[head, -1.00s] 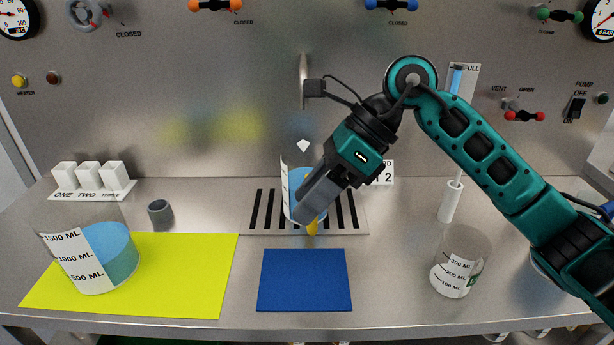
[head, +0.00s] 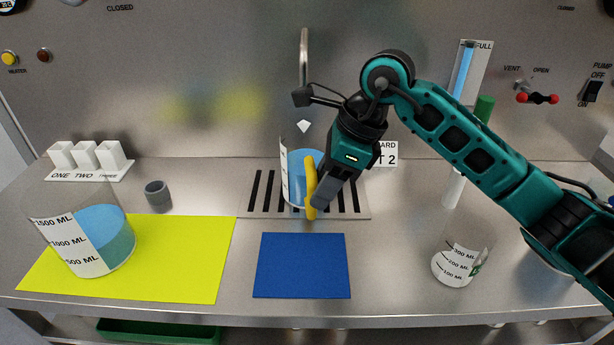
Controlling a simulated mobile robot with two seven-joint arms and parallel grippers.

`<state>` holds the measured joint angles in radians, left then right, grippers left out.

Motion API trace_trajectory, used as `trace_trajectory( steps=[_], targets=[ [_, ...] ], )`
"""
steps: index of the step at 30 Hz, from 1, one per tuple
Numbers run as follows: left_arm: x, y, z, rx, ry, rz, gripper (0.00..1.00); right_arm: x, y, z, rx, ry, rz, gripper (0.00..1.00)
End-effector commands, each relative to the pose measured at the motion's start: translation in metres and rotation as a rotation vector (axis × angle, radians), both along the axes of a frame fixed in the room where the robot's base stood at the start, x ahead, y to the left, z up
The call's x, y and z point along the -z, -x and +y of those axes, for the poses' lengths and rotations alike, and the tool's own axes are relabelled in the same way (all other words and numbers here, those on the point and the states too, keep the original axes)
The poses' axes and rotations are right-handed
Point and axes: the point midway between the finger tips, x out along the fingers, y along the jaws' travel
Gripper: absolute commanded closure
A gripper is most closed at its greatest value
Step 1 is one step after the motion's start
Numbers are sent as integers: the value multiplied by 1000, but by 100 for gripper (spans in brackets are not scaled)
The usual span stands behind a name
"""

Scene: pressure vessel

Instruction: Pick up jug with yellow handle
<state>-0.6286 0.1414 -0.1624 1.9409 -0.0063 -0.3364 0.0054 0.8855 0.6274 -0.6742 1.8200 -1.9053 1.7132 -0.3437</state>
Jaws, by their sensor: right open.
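The jug (head: 297,180) is clear with blue liquid and a yellow handle (head: 310,190). It stands upright on the slotted drain grate under the spout, with its handle toward the front right. My right gripper (head: 322,203) is open, just right of the yellow handle and pointing down toward it. Its fingers overlap the handle's right edge in the picture; I cannot tell whether they touch it or straddle it. My right gripper and wrist hide part of the jug's right side. My left gripper is not in view.
A blue mat (head: 302,266) lies in front of the grate (head: 258,207). A large beaker (head: 95,240) of blue liquid stands on a yellow mat (head: 190,270) at left. A small grey cup (head: 158,195) is behind it. An empty beaker (head: 458,262) stands at right.

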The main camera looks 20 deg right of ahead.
Motion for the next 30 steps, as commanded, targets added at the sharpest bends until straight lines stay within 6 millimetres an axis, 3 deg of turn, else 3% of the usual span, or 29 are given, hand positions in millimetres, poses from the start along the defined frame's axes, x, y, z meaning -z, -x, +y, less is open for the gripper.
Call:
trace_trajectory(
  steps=[6, 16, 30],
  targets=[
    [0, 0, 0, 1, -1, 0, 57, 31, -4, 12, -1, -1, 4, 49],
    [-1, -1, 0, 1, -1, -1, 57, 36, -5, 14, -1, 0, 1, 50],
    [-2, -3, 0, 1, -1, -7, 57, 36, -5, 14, -1, 0, 0, 95]
  ],
)
